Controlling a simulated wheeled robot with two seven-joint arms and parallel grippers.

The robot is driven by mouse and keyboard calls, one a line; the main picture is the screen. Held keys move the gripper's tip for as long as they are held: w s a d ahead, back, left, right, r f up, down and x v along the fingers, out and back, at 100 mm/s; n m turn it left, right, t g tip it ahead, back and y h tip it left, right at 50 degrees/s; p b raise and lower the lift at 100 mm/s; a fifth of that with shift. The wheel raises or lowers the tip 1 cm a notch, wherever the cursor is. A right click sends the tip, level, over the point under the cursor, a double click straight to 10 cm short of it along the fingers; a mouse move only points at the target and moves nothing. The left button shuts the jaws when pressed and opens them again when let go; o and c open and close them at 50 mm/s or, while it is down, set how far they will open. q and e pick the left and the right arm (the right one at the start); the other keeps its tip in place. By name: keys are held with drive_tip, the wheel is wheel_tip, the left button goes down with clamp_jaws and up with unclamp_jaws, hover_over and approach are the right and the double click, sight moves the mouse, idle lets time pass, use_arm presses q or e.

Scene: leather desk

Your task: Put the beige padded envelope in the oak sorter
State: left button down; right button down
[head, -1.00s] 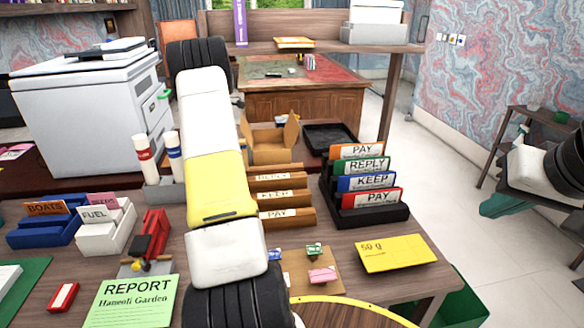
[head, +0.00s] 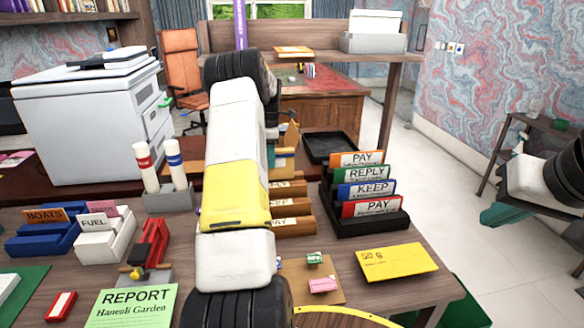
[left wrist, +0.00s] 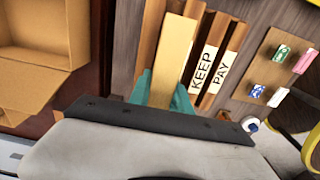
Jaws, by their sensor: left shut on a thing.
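The beige padded envelope (left wrist: 173,55) is held on edge between the teal fingers of my left gripper (left wrist: 163,94) in the left wrist view. It lines up with the slots of the oak sorter (left wrist: 151,30), beside the KEEP and PAY labels. I cannot tell whether its lower edge is inside a slot.
A black sorter (head: 372,225) with coloured labelled folders stands right of the oak one. An open cardboard box (left wrist: 42,40) and a black tray (head: 330,143) are behind.

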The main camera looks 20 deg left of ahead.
sight(272, 178)
use_arm(q)
drive_tip(key=shift+f, duration=2.85)
drive_tip(key=shift+f, duration=0.1)
drive_tip(key=c, duration=1.2)
unclamp_jaws()
wheel_tip(272, 178, up, 8)
drive_tip(key=shift+f, duration=0.1)
drive_tip(key=shift+s, duration=0.15)
